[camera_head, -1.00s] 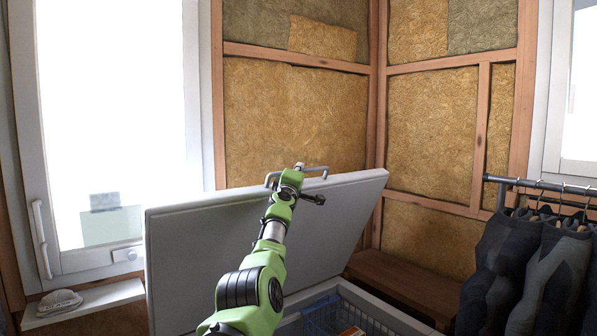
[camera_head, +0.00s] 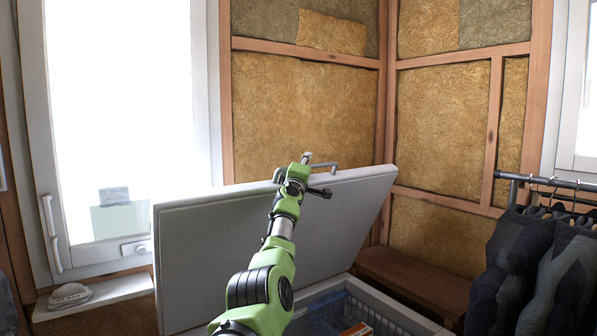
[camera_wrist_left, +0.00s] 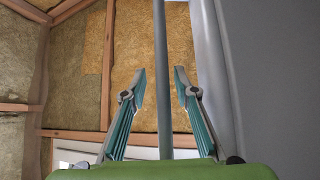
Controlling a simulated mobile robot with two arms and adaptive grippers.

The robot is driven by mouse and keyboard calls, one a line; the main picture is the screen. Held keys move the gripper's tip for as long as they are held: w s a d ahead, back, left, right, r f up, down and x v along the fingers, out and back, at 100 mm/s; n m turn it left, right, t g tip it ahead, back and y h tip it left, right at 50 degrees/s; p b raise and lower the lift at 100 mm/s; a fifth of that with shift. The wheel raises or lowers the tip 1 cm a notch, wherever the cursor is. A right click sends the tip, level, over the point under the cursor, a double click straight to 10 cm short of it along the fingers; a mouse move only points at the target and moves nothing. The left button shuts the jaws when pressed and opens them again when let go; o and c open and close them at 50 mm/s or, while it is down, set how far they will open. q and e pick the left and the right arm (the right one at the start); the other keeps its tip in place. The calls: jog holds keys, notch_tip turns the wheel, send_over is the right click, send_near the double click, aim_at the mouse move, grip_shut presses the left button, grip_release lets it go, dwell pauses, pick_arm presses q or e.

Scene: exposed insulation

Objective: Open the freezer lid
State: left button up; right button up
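The freezer lid (camera_head: 215,245) is a grey-white panel standing steeply raised in the head view. The freezer's open interior shows below it, with the rim (camera_head: 385,305) at its lower right. A metal handle (camera_head: 325,165) sits at the lid's upper edge. My green left arm reaches up in front of the lid, with its left gripper (camera_wrist_left: 160,78) at the handle. In the left wrist view, the two teal fingers stand apart on either side of the handle bar (camera_wrist_left: 160,45), with visible gaps. The lid's grey side fills the right of that view. My right gripper is out of view.
A wire basket (camera_head: 330,312) lies inside the freezer. A wooden bench (camera_head: 415,280) stands behind it. Dark garments (camera_head: 540,265) hang on a rack (camera_head: 560,182) at the right. A bright window (camera_head: 120,110) and a white sill (camera_head: 95,297) are at the left.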

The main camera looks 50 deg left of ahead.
pick_arm(q)
jog(key=shift+f, duration=0.15)
jog(key=shift+s+f, duration=0.1)
jog(key=shift+s, duration=0.25)
jog(key=shift+s+d, duration=0.3)
jog(key=shift+d, duration=0.25)
jog(key=shift+s+d, duration=0.25)
jog(key=shift+s, duration=0.35)
jog(key=r+v, duration=0.2)
jog(key=v, duration=0.7)
jog(key=shift+s+d, duration=0.2)
jog(key=shift+s, duration=0.15)
jog(key=shift+r, duration=0.1)
